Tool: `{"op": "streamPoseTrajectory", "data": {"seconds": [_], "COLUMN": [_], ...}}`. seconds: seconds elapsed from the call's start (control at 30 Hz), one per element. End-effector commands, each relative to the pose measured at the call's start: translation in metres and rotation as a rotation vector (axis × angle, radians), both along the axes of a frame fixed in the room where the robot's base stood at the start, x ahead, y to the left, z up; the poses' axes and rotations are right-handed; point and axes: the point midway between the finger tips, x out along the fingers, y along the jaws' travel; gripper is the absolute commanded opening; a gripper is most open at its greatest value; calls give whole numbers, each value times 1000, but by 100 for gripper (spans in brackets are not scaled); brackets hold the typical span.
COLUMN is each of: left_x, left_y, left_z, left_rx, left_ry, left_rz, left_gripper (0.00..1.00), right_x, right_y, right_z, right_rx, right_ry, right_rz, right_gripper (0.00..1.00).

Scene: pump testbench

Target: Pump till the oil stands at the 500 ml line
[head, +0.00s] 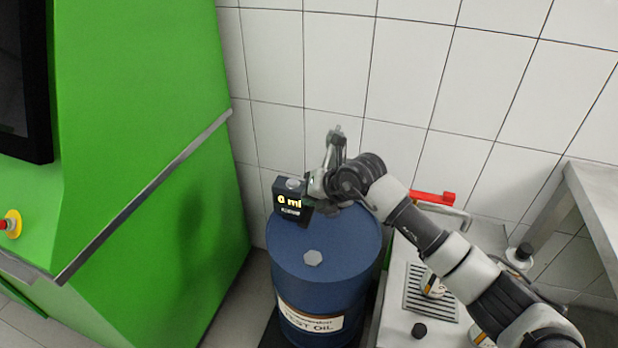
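A blue drum (325,255) with a "TEST OIL" label stands on the floor at the middle. A grey upright part (337,142), possibly the pump's lever, rises behind the drum top. My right gripper (318,184) is at the meter's right side, by the foot of that part. The wrist hides its fingers, so I cannot tell whether it holds anything. No oil level or 500 ml line is readable. My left gripper is not in view.
A green machine (150,130) with a metal rail fills the left. At the right, a pale bench (400,325) has a drain grate (418,302), a red handle (433,198) and a small container (432,287) partly behind my arm. A grey table (600,190) stands far right.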

Motion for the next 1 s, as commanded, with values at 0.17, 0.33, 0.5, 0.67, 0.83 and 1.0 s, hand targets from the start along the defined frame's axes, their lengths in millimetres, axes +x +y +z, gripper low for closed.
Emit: {"op": "streamPoseTrajectory", "data": {"seconds": [0.17, 0.33, 0.5, 0.67, 0.83, 1.0], "left_x": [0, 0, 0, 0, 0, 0], "left_y": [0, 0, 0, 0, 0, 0], "left_z": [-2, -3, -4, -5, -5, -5], "left_rx": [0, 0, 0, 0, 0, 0], "left_ry": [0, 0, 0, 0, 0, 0], "left_rz": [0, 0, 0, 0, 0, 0], "left_gripper": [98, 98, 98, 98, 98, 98], "right_x": [-1, -1, -1, -2, -2, -2], "right_y": [0, 0, 0, 0, 0, 0], "right_z": [-4, -7, -9, -10, -10, -10], "right_rx": [-2, -2, -2, -2, -2, -2], "right_ry": [4, 4, 4, 4, 4, 4], "right_rz": [1, 1, 1, 1, 1, 1], "right_gripper": [0, 0, 0, 0, 0, 0]}}
